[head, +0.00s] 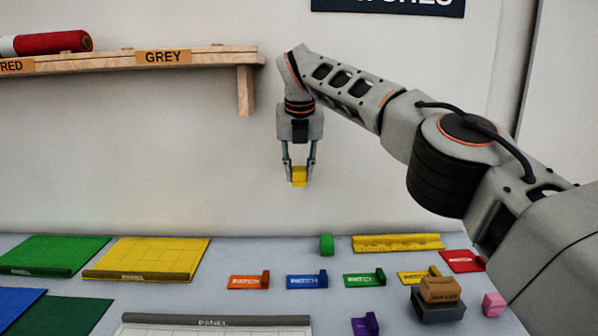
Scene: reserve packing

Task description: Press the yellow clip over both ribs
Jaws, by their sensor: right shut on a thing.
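My right gripper (299,172) comes in from the right and points down in the middle of the head view. It is shut on a small yellow piece (299,178), which looks like the yellow clip, and holds it well above the table. A white panel (215,330) with a grey rib (215,320) along its far edge lies at the bottom of the view, cut off by the frame. A second rib cannot be made out there. My left gripper is not in view.
Green (55,253) and yellow (150,255) panels lie at the left. A stacked brown block (441,290) stands at the right. A wooden shelf (130,62) hangs at upper left.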

